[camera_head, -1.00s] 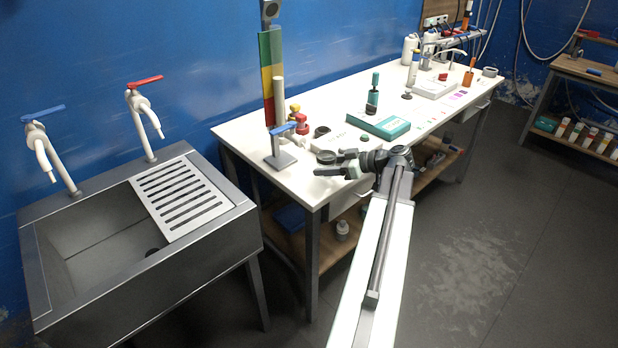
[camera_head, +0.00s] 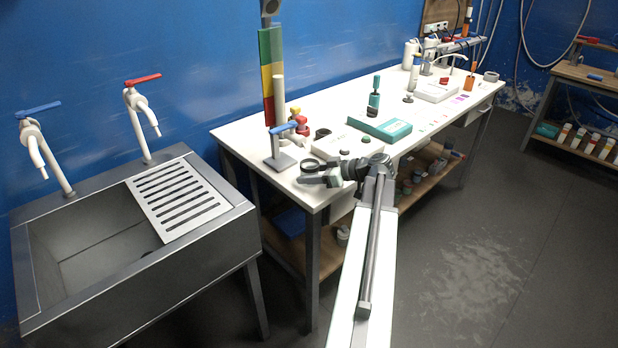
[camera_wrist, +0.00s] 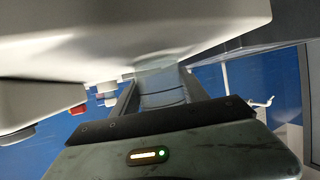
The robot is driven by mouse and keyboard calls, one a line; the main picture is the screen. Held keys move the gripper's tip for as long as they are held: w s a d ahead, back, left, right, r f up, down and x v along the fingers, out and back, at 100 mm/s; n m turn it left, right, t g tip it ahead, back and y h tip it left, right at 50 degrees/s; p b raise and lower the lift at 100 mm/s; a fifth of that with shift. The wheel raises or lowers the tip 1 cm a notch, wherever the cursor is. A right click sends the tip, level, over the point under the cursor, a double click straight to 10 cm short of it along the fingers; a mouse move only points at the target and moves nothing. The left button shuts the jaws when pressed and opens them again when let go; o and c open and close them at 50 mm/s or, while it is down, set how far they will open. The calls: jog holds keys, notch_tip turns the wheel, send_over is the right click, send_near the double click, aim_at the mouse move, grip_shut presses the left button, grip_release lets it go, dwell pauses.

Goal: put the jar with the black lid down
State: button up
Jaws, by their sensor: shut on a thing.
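My gripper (camera_head: 312,174) is over the near left end of the white workbench (camera_head: 262,118). It is shut on the jar. In the head view the jar's round dark lid (camera_head: 310,164) shows at the fingertips, and the rest of the jar is hidden. In the wrist view the jar's grey, partly clear body (camera_wrist: 162,84) is between the two fingers (camera_wrist: 160,92). A white surface fills the top of that view close to the jar. I cannot tell whether the jar touches it.
A metal stand with a blue-handled valve (camera_head: 284,129) is just left of and behind my gripper. The sink (camera_head: 90,262) is left of the bench.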

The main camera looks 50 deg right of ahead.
jog(key=o, duration=1.6)
jog(key=shift+f, duration=0.15)
jog(key=shift+r, duration=0.2)
jog(key=p+v, duration=0.5)
jog(key=v, duration=0.7)
